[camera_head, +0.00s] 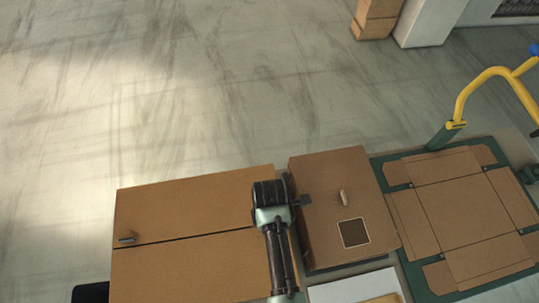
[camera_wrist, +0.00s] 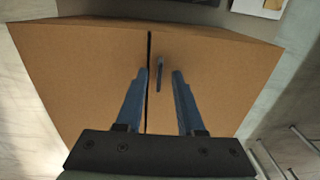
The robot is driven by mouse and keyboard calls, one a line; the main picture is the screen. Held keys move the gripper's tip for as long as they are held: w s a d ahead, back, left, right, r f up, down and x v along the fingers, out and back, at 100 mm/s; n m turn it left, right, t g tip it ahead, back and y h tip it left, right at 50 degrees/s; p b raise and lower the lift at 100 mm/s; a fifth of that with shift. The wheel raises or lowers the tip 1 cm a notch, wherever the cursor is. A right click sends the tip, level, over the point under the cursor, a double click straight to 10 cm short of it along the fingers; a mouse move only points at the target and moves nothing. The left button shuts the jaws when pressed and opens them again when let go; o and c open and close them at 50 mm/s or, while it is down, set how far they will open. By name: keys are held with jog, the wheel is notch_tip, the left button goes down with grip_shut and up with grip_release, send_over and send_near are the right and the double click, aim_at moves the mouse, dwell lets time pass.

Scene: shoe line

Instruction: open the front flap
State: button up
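A brown cardboard carton (camera_head: 190,205) at the left of the head view has a dark seam across its top and a small grey tab (camera_head: 126,239) near the seam's left end. In the wrist view, a brown carton with two flaps (camera_wrist: 85,80) fills the middle. A dark seam parts the flaps, and a small tab (camera_wrist: 159,78) stands just right of it. My gripper (camera_wrist: 160,74) is open, with its blue fingers either side of the tab's line of sight. I cannot tell how far off the tab is. In the head view my wrist covers the carton's right end, hiding the fingertips.
A closed brown box (camera_head: 325,225) with a beige tab and dark square stands right of my arm. A flat carton blank (camera_head: 465,215) lies in a green frame at the right, beside a yellow bent pipe (camera_head: 485,80). A white sheet (camera_head: 345,288) lies in front. Open floor spreads behind.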

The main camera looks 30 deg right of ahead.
jog(key=shift+f, duration=0.25)
grip_shut()
dwell(1.4)
